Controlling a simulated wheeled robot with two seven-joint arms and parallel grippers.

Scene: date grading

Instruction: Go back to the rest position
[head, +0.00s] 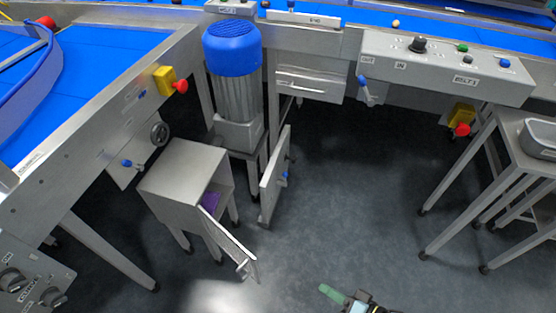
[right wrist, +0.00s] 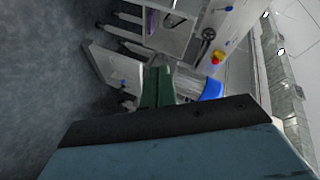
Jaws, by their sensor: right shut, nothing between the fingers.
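My right gripper (head: 332,292) shows at the bottom edge of the head view, over the dark floor, with green fingertips pressed together and nothing between them. In the right wrist view its green fingers (right wrist: 158,85) are together and empty, pointing toward the cabinet. Only its front end shows in the head view. My left gripper is in neither view.
A grey cabinet (head: 172,177) stands with two open doors, the near door (head: 228,243) and far door (head: 273,178), and a purple thing inside. A blue-capped motor (head: 236,95) stands behind. A steel table (head: 508,158) is at right. Floor (head: 360,190) between is clear.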

